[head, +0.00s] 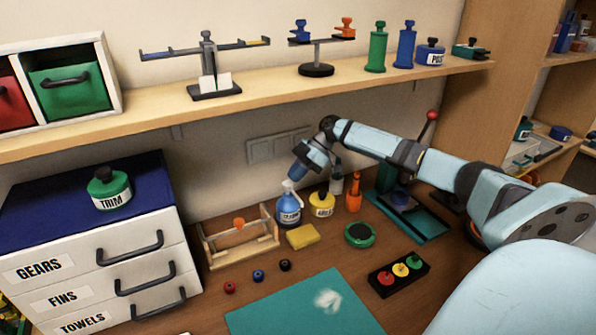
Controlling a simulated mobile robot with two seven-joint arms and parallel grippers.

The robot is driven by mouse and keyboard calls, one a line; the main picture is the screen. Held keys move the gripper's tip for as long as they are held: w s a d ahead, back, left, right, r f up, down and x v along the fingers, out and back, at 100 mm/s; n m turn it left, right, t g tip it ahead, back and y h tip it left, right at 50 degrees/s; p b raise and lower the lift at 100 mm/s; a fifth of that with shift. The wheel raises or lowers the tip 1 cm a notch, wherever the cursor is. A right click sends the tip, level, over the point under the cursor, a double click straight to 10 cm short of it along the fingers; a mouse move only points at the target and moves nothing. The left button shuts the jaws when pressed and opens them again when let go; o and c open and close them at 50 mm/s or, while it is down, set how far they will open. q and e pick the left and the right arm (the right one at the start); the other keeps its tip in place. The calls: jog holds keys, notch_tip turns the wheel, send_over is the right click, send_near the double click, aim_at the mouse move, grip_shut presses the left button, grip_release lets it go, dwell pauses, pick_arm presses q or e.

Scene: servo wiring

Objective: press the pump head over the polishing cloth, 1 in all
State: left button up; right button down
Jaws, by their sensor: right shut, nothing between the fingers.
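A blue pump bottle (289,208) with a white label and a pale pump head (287,185) stands upright on the bench, right of a small wooden rack. My right gripper (295,174) is shut and empty, pointing down just above the pump head; I cannot tell whether they touch. A small crumpled white patch (327,300), possibly the polishing cloth, lies on the teal mat (265,318) at the front, apart from the bottle. My left gripper is out of view.
A yellow block (302,236), a yellow pot (321,202), an orange bottle (354,196) and a green round tin (360,235) crowd around the bottle. A black button box (399,288) stands right of the mat. The shelf (280,100) overhangs behind.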

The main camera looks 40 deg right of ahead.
notch_tip(320, 180, down, 2)
jog(key=shift+f+b, duration=0.1)
jog(key=shift+b, duration=0.6)
jog(key=shift+s, duration=0.1)
jog(key=b+v, duration=0.1)
jog(key=v, duration=1.3)
jog(key=shift+r, duration=0.2)
